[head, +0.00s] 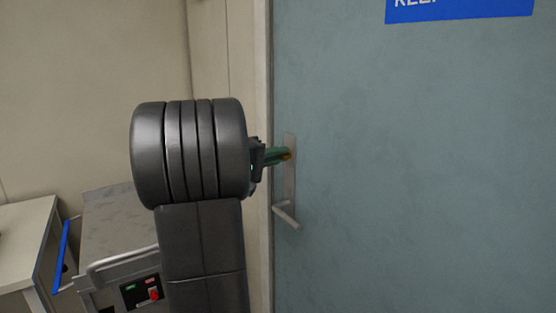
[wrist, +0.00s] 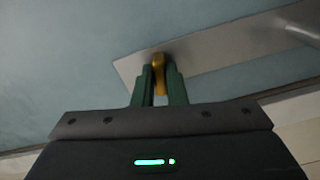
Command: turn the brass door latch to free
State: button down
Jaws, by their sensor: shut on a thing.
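The brass door latch (wrist: 159,66) sits on a silver plate (wrist: 215,57) on the blue-grey door. In the wrist view my gripper (wrist: 160,82) has its two green fingers on either side of the latch, shut on it. In the head view my gripper (head: 282,155) reaches the plate from the left, and only a small brass bit of the latch (head: 288,155) shows at the fingertips. The fingers hide part of the latch, and its exact turn angle is hard to tell.
A silver lever handle (head: 286,215) sticks out below the latch on the same plate. The door (head: 420,170) fills the right side, with a blue sign (head: 460,8) at the top. A metal cart with a control box (head: 141,291) and a pale table (head: 22,240) stand at lower left.

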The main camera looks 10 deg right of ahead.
jog(key=n, duration=0.3)
dwell(0.4)
jog(key=c, duration=1.5)
grip_release()
jog(key=shift+o, duration=0.2)
jog(key=shift+a, duration=0.15)
jog(key=b+v, duration=0.1)
jog(key=v, duration=1.2)
jog(key=shift+a+b, duration=0.25)
jog(key=shift+b, duration=0.05)
jog(key=shift+s, duration=0.1)
